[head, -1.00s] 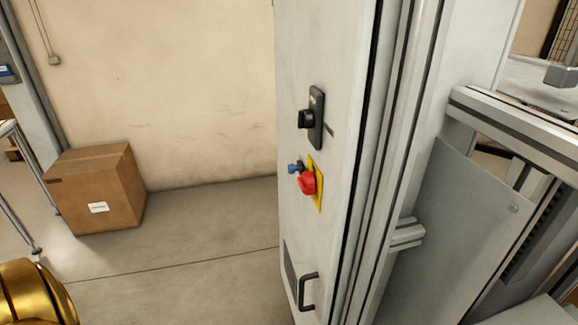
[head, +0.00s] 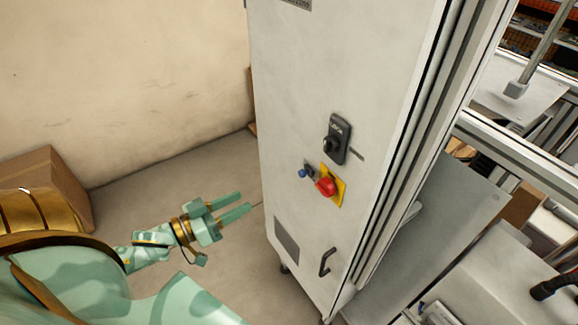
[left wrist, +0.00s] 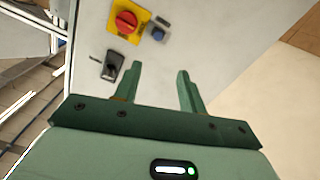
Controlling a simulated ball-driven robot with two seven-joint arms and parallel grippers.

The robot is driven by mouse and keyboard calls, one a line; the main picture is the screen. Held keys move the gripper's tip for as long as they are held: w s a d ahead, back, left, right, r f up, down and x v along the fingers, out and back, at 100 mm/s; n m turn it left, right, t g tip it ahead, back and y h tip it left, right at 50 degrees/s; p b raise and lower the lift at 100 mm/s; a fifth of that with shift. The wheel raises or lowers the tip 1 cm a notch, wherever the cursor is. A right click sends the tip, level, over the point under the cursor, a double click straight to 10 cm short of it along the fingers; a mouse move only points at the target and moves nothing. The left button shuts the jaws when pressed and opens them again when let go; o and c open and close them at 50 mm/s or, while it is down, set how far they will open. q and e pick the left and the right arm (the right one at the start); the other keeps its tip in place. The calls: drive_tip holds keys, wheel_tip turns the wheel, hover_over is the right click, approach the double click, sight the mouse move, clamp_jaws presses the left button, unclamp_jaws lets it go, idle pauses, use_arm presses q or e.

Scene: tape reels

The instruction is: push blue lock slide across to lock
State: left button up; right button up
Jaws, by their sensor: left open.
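The blue lock slide (head: 303,173) is a small blue knob on a dark mount on the grey cabinet door, just left of a red rotary switch (head: 326,187) on a yellow plate (head: 336,178). The left wrist view shows the blue knob (left wrist: 157,34) beside the red switch (left wrist: 126,22), beyond my fingertips. My left gripper (head: 243,203) is open and empty, left of the cabinet and apart from it in the head view; it also shows in the left wrist view (left wrist: 160,75). My right gripper is not in view.
The grey cabinet (head: 300,90) has a black latch (head: 337,138) above the switch and a dark handle (head: 325,262) low down. A cardboard box (head: 50,180) stands at the left by the wall. Aluminium framing stands to the right.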

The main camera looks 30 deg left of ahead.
sight(300, 175)
use_arm(q)
drive_tip(key=shift+n, duration=0.3)
drive_tip(key=x, duration=0.5)
drive_tip(key=p+x, duration=0.1)
drive_tip(key=x, duration=0.4)
drive_tip(key=p+x, duration=0.1)
drive_tip(key=x, duration=0.5)
drive_tip(key=shift+d+r, duration=0.1)
drive_tip(key=shift+d, duration=0.2)
drive_tip(key=shift+w+d, duration=0.1)
drive_tip(key=shift+w, duration=0.2)
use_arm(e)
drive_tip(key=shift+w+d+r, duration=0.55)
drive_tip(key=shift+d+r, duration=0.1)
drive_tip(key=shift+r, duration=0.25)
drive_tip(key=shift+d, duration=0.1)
